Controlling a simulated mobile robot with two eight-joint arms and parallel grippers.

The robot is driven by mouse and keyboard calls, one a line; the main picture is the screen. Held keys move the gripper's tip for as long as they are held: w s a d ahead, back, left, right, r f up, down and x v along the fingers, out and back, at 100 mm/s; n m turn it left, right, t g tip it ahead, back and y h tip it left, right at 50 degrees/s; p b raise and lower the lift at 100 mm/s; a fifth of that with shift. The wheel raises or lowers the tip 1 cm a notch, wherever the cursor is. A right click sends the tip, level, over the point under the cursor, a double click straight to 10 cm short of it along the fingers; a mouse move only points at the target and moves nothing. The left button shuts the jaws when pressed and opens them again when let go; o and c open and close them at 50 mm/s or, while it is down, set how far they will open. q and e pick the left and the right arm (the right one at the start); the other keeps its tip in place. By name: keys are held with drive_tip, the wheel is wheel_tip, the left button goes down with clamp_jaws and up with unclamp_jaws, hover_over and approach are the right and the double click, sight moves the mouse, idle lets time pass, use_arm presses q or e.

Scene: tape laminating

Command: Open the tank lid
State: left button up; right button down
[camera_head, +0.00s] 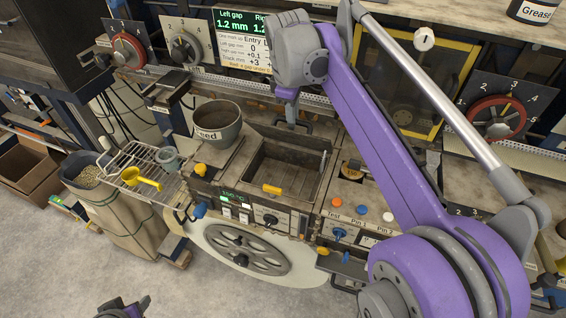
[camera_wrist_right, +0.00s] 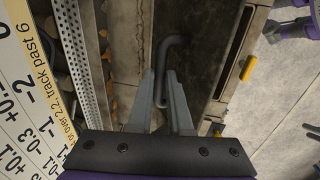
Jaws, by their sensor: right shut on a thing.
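The tank (camera_head: 322,187) is a worn grey rectangular box in the machine's middle, with a dark sunken area inside its rim. My right gripper (camera_head: 291,122) is at the tank's back edge. In the right wrist view, its two fingers (camera_wrist_right: 163,82) are shut on a bent dark-grey handle (camera_wrist_right: 165,46), which runs over the dark panel area of the tank. The purple arm and gripper partly cover this spot, and I cannot tell the lid's exact angle. My left gripper (camera_head: 124,308) shows only partly at the bottom edge, low over the floor.
A grey feed pot (camera_head: 217,122) stands left of the tank. A wire rack with a yellow scoop (camera_head: 140,178) is farther left. A yellow handle (camera_head: 271,188) and knobs are on the front. Dials and a display (camera_head: 243,42) line the back.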

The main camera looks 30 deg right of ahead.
drive_tip(key=c, duration=0.9)
unclamp_jaws()
drive_tip(key=shift+s, duration=0.1)
drive_tip(key=shift+r+p, duration=0.4)
drive_tip(key=shift+r, duration=2.35)
use_arm(q)
drive_tip(key=shift+w+r, duration=0.3)
drive_tip(key=shift+r, duration=0.15)
use_arm(e)
drive_tip(key=shift+r, duration=1)
drive_tip(key=shift+a, duration=0.1)
